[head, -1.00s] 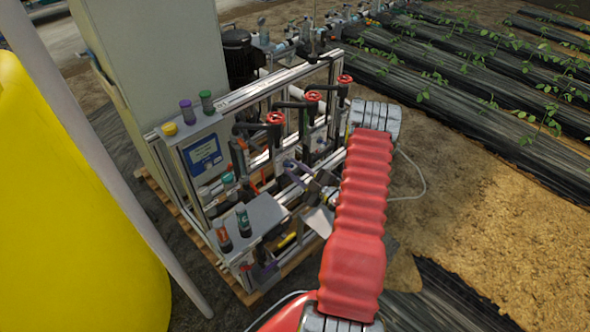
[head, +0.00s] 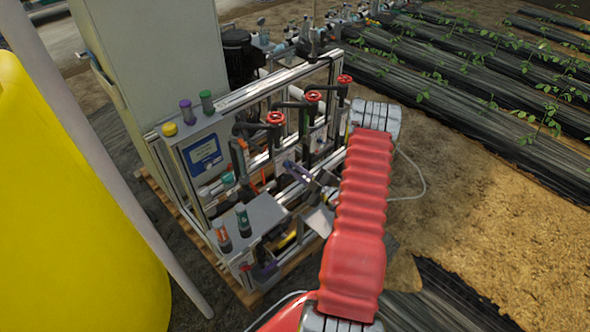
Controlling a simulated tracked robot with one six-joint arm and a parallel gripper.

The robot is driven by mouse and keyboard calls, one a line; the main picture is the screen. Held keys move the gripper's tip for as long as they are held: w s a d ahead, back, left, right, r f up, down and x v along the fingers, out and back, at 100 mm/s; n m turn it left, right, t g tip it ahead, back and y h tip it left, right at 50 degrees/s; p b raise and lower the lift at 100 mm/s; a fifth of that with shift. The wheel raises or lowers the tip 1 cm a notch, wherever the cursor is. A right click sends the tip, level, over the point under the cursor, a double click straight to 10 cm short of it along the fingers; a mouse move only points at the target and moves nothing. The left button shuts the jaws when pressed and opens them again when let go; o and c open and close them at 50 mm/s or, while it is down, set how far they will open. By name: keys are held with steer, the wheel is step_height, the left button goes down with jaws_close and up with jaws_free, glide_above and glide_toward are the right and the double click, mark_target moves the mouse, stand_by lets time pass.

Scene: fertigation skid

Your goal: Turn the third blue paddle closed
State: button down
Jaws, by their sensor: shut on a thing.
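My gripper (head: 300,174) is at the front of the skid frame, at the end of my red-sleeved arm. Its jaws are shut on a small blue paddle (head: 291,168), which shows only in part between and beyond the fingers. The paddle's exact angle is hard to tell at this size. Other paddles are too small or too hidden behind pipes and the arm to tell apart clearly.
Three red handwheels (head: 276,118) stand on dark pipes above the gripper. A metal shelf (head: 262,212) with small bottles juts out at lower left. A yellow tank (head: 75,210) fills the left.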

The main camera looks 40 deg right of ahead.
steer(key=shift+f, duration=0.1)
steer(key=m, duration=0.4)
steer(key=shift+a+m, duration=0.1)
steer(key=shift+m, duration=2.1)
steer(key=c, duration=1.8)
jaws_free()
steer(key=shift+c, duration=0.2)
steer(key=shift+s, duration=0.1)
steer(key=s, duration=1.3)
steer(key=shift+s+d, duration=0.2)
steer(key=shift+s, duration=0.15)
